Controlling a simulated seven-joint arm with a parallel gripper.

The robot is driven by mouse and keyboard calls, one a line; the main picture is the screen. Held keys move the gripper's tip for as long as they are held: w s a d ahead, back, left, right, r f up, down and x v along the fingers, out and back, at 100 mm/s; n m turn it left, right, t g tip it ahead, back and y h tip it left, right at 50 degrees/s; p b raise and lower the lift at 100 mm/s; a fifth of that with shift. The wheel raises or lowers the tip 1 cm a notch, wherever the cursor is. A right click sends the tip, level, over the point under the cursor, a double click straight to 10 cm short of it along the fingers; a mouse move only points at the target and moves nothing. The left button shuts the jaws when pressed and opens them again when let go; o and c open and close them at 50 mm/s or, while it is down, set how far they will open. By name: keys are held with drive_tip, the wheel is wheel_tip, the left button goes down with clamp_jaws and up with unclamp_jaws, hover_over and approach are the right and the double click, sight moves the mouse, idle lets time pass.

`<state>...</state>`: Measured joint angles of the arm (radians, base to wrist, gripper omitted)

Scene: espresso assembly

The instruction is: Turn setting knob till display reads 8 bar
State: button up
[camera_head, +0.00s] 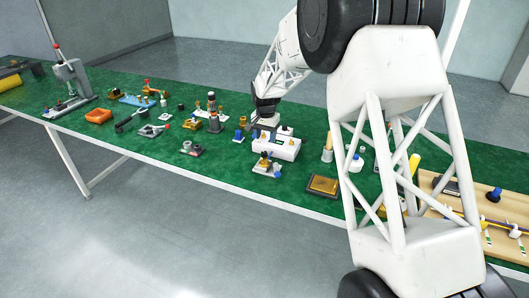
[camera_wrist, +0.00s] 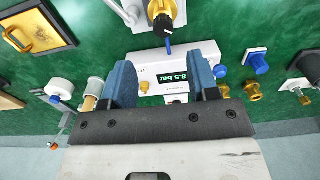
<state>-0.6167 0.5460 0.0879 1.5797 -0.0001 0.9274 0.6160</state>
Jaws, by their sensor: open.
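A white box (camera_head: 277,147) stands on the green table, below my gripper (camera_head: 265,122). In the wrist view the white box (camera_wrist: 148,63) carries a dark display (camera_wrist: 172,81) with green digits that seem to read 8.5 bar. A black knob (camera_wrist: 163,25) on a gold-coloured body sits at the top of that view, with a blue pin beside it. A small yellow button-like part (camera_wrist: 144,87) is left of the display. I cannot tell for sure which is the setting knob.
Blue-topped and brass fittings (camera_wrist: 255,63) stand right of the box. Many small parts crowd the table, including an orange bin (camera_head: 99,116).

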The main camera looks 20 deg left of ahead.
sight(264, 153)
drive_tip(key=shift+a+f, duration=0.15)
drive_tip(key=shift+a, duration=0.1)
drive_tip(key=shift+f, duration=0.1)
drive_tip(key=shift+f, duration=3.8)
drive_tip(key=c, duration=0.9)
drive_tip(key=shift+c, duration=0.2)
drive_tip(key=shift+n, duration=0.8)
